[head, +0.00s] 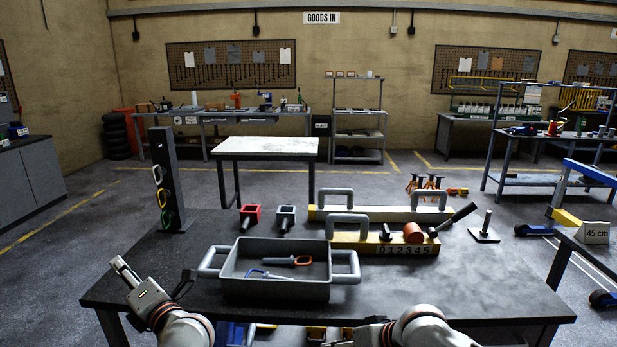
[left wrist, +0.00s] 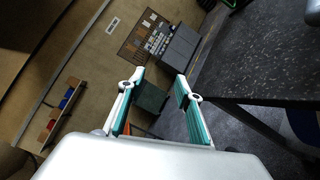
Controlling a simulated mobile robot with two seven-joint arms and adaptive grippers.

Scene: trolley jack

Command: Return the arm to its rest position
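My left arm comes in at the lower left of the head view. Its gripper (head: 132,278) is over the left front corner of the dark table, left of the grey tray and apart from it. In the left wrist view the gripper (left wrist: 158,88) has its two teal-padded fingers spread, with nothing between them. My right arm (head: 425,328) shows at the bottom edge, right of the tray. Its gripper end (head: 350,338) is mostly cut off by the frame, so its fingers cannot be made out.
The grey tray (head: 275,290) holds an orange-handled tool and a blue-handled one. A dark post (head: 166,180) with coloured clips stands at the back left of the table (head: 480,285). Yellow blocks with grey handles (head: 345,238) stand behind the tray. The table's right side is largely clear.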

